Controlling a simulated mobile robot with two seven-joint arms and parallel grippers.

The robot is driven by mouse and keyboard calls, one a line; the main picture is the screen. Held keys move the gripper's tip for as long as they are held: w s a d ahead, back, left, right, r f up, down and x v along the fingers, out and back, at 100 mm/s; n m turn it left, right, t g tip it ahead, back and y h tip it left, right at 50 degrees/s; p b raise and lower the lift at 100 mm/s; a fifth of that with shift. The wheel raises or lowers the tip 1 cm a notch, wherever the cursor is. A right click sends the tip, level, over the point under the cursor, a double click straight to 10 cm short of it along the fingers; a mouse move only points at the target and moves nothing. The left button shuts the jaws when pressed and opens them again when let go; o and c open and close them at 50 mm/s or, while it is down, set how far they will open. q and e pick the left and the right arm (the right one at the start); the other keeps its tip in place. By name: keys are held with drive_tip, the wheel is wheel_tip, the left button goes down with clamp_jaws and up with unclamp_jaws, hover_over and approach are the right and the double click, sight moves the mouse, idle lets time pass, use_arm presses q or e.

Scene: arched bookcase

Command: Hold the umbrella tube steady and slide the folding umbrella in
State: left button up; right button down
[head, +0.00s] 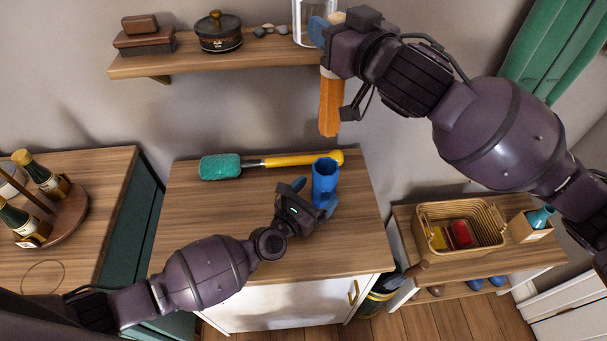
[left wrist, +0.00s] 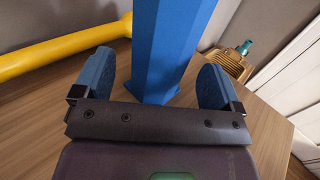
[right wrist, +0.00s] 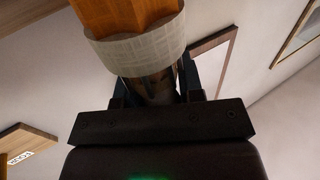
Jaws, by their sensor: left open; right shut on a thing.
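The blue umbrella tube (head: 325,180) stands upright on the cabinet top, near its right side. My left gripper (head: 314,197) is open, with its fingers on either side of the tube; in the left wrist view the tube (left wrist: 170,45) rises between the fingers with gaps showing. The orange folding umbrella (head: 330,106) hangs roughly vertical, high above the cabinet. My right gripper (head: 327,30) is shut on its handle. In the right wrist view the handle (right wrist: 160,88) sits between the fingers, beside a pale band. The tube's inside is not clear.
A teal-headed yellow-handled duster (head: 222,167) lies behind the tube on the cabinet top (head: 220,220). A wall shelf (head: 200,62) holds a pot, boxes and a glass jar close to my right gripper. A wicker basket (head: 460,225) stands on the low bench at right.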

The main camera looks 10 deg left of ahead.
sight(317, 193)
use_arm(q)
drive_tip(key=shift+x, duration=1.75)
drive_tip(key=c, duration=1)
